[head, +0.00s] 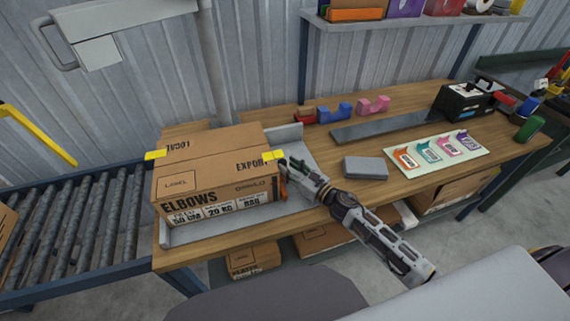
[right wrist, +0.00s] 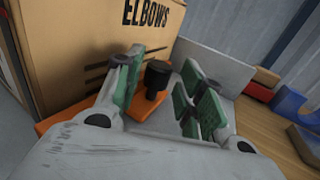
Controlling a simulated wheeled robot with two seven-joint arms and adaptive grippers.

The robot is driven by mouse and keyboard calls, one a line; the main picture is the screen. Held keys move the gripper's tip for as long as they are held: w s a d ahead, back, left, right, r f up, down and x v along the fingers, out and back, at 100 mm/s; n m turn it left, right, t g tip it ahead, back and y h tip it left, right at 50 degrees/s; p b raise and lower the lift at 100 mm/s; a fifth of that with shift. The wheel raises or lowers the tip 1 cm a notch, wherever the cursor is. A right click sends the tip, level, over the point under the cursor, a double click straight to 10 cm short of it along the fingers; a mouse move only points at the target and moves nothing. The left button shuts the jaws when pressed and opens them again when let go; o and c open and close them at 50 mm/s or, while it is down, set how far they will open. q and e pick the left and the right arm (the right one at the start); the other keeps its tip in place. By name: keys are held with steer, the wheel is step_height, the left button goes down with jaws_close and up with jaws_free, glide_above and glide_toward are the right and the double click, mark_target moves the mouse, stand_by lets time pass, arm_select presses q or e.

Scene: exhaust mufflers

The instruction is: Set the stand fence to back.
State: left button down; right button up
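A cardboard box marked ELBOWS (head: 210,190) sits on a grey stand (head: 185,236) at the left end of the wooden table. Yellow clips show at the box's top edges. An orange part (head: 283,190), likely the stand fence, shows beside the box's right side. In the right wrist view, the orange part (right wrist: 147,106) carries an upright black knob (right wrist: 158,76). My right gripper (head: 287,166) is at the box's right side. Its green-padded fingers (right wrist: 165,95) are apart, with the knob between them; contact cannot be told. My left gripper is not in view.
A roller conveyor (head: 75,225) adjoins the table on the left. A grey block (head: 366,168), a card with coloured tags (head: 438,156), tape dispensers (head: 335,112) and a black device (head: 465,102) lie to the right. Boxes stand under the table.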

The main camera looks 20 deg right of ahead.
steer(key=shift+x, duration=1.3)
steer(key=shift+c, duration=0.5)
jaws_close()
